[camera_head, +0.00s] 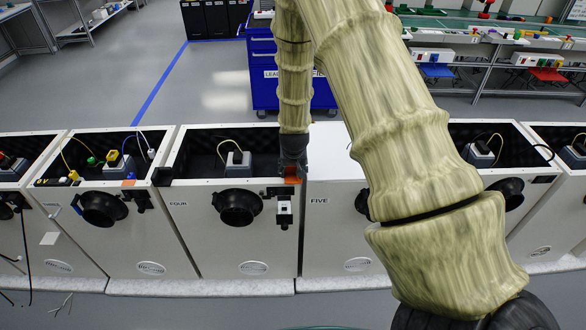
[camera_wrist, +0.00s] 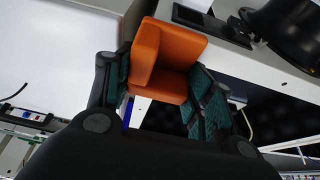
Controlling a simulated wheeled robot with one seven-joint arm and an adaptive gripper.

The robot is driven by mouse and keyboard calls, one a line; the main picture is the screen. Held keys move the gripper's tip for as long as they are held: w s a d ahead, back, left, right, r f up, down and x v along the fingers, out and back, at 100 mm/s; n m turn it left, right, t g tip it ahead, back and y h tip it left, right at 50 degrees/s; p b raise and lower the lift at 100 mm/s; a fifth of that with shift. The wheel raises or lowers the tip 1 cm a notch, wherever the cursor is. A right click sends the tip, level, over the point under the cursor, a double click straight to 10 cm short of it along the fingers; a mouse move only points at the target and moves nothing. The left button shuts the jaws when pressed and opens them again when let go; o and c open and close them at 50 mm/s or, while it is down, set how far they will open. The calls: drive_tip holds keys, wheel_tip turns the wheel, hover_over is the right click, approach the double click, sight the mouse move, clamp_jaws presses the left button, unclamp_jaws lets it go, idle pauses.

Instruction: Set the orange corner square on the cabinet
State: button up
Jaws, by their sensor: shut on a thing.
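The orange corner square (camera_wrist: 172,48) is a block with two walls at an angle, held between the padded fingers of my gripper (camera_wrist: 160,88) in the wrist view. In the head view my gripper (camera_head: 292,160) points down, and the orange corner square (camera_head: 292,180) shows just below its fingertips. It is over the front right corner of the open-topped cabinet FOUR (camera_head: 190,183), near the seam with cabinet FIVE (camera_head: 335,225). Whether it touches the rim cannot be told. My arm hides part of cabinet FIVE.
A black round fitting (camera_head: 237,207) and a small white-and-black switch box (camera_head: 284,210) are on the front of cabinet FOUR. A grey device (camera_head: 238,161) with a yellow cable is inside it. Cabinet FIVE has a white closed top. A blue tool cart (camera_head: 264,85) stands behind.

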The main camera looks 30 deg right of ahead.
drive_tip(key=o, duration=1)
drive_tip(key=shift+r, duration=0.1)
drive_tip(key=v, duration=1.1)
drive_tip(key=shift+s+a+r, duration=0.15)
drive_tip(key=shift+r, duration=0.2)
drive_tip(key=shift+f, duration=0.1)
drive_tip(key=s+a+f+n+g, duration=0.15)
drive_tip(key=s+a+f, duration=0.35)
drive_tip(key=s+f, duration=0.5)
drive_tip(key=s+a+f+n, duration=0.1)
drive_tip(key=s+a+f, duration=0.3)
drive_tip(key=s, duration=0.5)
drive_tip(key=s+a+f+n+g+y, duration=0.1)
drive_tip(key=s+a+f+n, duration=0.1)
drive_tip(key=s+a+f, duration=0.3)
drive_tip(key=s+a+f+n+g+y, duration=0.1)
drive_tip(key=s+a+f, duration=0.3)
drive_tip(key=s+f, duration=0.4)
drive_tip(key=s, duration=0.4)
drive_tip(key=shift+s+a, duration=0.35)
